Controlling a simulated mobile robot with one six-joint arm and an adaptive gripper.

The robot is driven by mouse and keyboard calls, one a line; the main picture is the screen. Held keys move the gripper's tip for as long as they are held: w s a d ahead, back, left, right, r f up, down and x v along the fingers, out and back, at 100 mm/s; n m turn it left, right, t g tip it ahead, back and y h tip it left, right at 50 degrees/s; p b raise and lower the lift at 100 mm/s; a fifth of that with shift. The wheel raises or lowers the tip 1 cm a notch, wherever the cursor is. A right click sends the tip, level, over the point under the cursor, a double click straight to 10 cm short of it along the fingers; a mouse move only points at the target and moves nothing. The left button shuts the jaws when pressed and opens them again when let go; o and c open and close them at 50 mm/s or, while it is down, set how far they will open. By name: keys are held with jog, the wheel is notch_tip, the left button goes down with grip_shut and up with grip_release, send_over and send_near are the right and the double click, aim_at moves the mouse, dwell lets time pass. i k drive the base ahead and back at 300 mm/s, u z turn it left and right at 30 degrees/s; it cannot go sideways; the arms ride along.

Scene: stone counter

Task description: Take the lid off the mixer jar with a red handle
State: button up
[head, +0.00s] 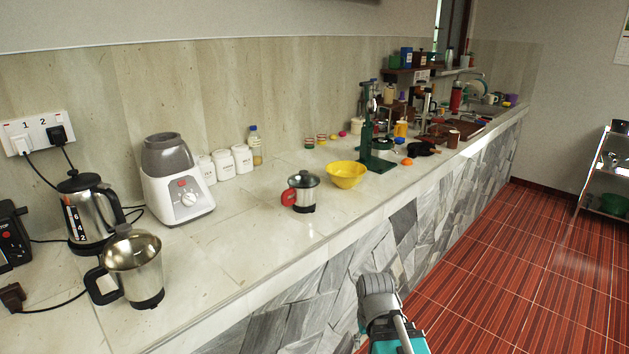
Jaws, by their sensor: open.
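The mixer jar with a red handle (303,201) stands upright on the stone counter, near the middle of its front part. It is a small steel jar with a dark base, and the red handle (289,198) sticks out to the left. Its lid (303,180) sits on top of the jar. Part of my arm shows at the bottom of the view, in front of the counter's stone face and well apart from the jar. I cannot make out my gripper's fingers.
A yellow bowl (346,175) stands close to the right of the jar. A white mixer base (176,184), a steel kettle (90,213) and an open steel jar with a black handle (133,268) stand to the left. White canisters (224,164) stand behind. Counter space before the jar is clear.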

aim_at(303, 180)
jog(key=z, duration=0.05)
jog(key=k, duration=0.85)
jog(key=u, duration=0.3)
jog(key=i, duration=1.35)
jog(key=z, duration=0.1)
